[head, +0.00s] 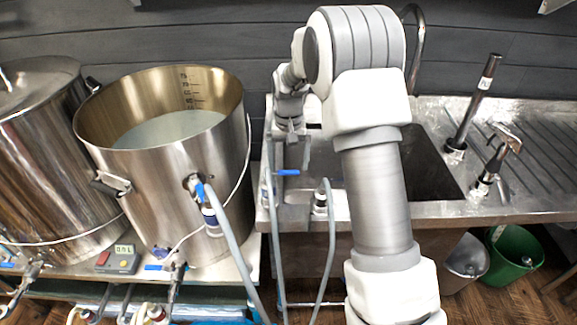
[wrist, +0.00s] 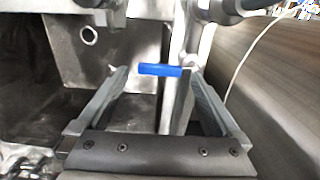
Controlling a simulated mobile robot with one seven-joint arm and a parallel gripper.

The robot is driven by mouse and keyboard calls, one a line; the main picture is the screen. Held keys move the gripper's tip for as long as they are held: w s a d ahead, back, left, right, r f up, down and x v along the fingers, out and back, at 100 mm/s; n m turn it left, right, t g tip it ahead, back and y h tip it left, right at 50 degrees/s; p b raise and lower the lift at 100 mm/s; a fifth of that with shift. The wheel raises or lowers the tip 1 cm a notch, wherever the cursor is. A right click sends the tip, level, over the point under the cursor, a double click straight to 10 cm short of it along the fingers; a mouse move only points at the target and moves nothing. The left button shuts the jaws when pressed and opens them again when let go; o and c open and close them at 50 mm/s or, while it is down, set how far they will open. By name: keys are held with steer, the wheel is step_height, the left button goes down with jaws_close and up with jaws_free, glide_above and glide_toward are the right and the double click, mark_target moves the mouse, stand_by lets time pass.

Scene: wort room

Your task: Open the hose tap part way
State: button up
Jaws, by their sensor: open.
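The hose tap has a blue lever handle (head: 288,172) and sits at the front left edge of the sink, above grey hoses. In the wrist view the blue handle (wrist: 160,70) lies crosswise between the fingertips, level with them. My gripper (wrist: 158,75) is open around the handle, with a gap on each side. In the head view my gripper (head: 291,150) is small, at the tap, and partly hidden by my arm. The tap body below the handle is mostly hidden in the wrist view.
An open steel pot (head: 165,140) with liquid stands left of the tap, with a second blue-handled valve and hose (head: 209,205). The sink basin (head: 425,165) is behind my arm. A green bucket (head: 514,255) is below.

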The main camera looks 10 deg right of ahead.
steer(key=shift+f, duration=0.65)
jaws_close()
